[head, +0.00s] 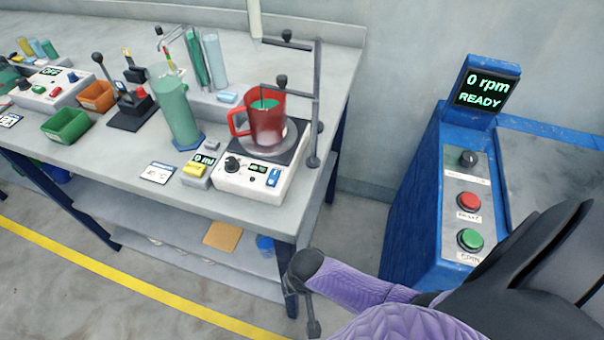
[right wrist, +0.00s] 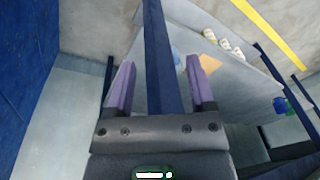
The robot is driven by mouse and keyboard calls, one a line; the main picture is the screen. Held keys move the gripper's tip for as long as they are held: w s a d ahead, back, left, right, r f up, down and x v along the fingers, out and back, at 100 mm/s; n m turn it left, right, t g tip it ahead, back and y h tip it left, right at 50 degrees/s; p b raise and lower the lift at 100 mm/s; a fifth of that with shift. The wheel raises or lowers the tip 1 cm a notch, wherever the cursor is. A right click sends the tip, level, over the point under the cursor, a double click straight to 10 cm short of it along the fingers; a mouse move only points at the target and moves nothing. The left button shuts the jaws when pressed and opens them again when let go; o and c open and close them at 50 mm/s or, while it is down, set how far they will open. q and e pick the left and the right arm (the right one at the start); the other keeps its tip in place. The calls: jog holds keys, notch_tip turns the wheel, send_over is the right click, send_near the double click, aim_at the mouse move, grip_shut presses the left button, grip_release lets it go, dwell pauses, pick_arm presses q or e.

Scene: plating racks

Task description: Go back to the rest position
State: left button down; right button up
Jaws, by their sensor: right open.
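My right arm enters the head view from the lower right, with its dark end beside the front right leg of the grey bench (head: 110,165). In the right wrist view my right gripper (right wrist: 161,62) has its two purple fingers apart with nothing held between them. A blue post shows behind the gap; I cannot tell how close it is to the fingers. My left gripper is in neither view.
On the bench, a red mug (head: 267,127) sits on a white stirrer (head: 255,180) beside a black stand (head: 317,100). A green cylinder (head: 178,110) stands left of it. A blue console (head: 425,190) reading "0 rpm READY" stands right. Floor shows between bench and console.

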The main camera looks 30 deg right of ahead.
dwell(0.3)
jog(key=s+d+f+n, duration=0.1)
jog(key=s+f, duration=0.2)
jog(key=s, duration=0.5)
jog(key=s+d+f+n, duration=0.1)
jog(key=s+f, duration=0.3)
jog(key=s, duration=0.4)
jog(key=s+d+f+n+g, duration=0.1)
jog(key=s+d+f+n, duration=0.1)
jog(key=s, duration=0.6)
notch_tip(320, 180, down, 2)
jog(key=shift+s+n+h, duration=0.25)
jog(key=shift+n+h, duration=0.15)
jog(key=shift+n, duration=0.3)
